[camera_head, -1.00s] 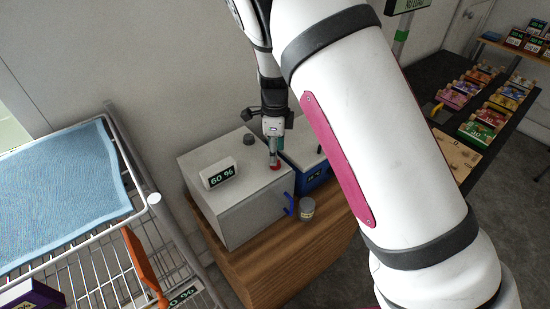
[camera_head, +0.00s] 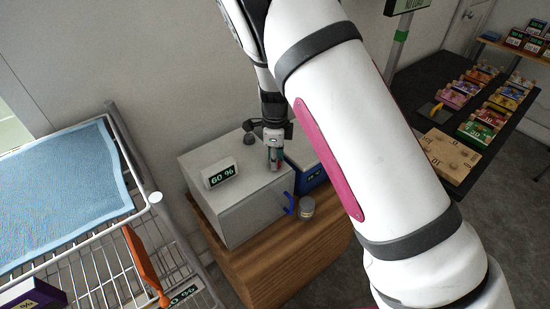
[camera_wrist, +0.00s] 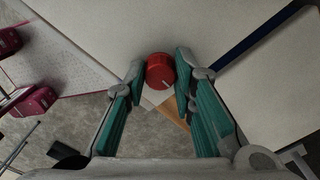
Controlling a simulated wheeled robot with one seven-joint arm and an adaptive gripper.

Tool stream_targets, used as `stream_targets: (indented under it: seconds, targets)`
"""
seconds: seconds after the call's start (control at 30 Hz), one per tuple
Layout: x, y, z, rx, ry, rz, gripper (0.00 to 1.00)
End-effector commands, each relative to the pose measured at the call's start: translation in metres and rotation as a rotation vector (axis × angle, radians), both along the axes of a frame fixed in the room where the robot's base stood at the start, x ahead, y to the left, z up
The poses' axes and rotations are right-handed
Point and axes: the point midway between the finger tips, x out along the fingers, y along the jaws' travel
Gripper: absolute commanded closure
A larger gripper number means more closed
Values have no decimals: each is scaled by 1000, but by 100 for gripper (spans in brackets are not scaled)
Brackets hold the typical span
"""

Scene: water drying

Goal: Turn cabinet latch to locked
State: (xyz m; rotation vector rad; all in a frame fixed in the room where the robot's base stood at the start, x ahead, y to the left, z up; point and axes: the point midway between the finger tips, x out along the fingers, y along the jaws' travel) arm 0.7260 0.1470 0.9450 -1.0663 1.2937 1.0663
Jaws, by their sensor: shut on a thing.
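The cabinet (camera_head: 240,200) is a grey box with a display reading "60 %" on its top and a blue handle (camera_head: 289,204) on its front. The latch is a round red knob (camera_wrist: 160,71) with a pale pointer mark, seen in the wrist view; the mark points toward the lower right of that picture. My gripper (camera_wrist: 161,75) has its teal-padded fingers on both sides of the knob and is shut on it. In the head view, my gripper (camera_head: 275,165) reaches down to the cabinet's right front top corner and hides the knob.
A small jar (camera_head: 306,209) stands on the wooden stand (camera_head: 285,260) beside the handle. A blue box (camera_head: 307,170) stands right of the cabinet. A wire rack (camera_head: 140,215) with a blue cloth (camera_head: 65,195) is at left.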

Motion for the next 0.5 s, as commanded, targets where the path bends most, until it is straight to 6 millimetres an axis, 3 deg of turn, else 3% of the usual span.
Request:
stream_targets:
  seconds: [0.27,0.5]
  targets:
    - [0,-1,0,0,0,58,100]
    - [0,0,0,1,1,216,100]
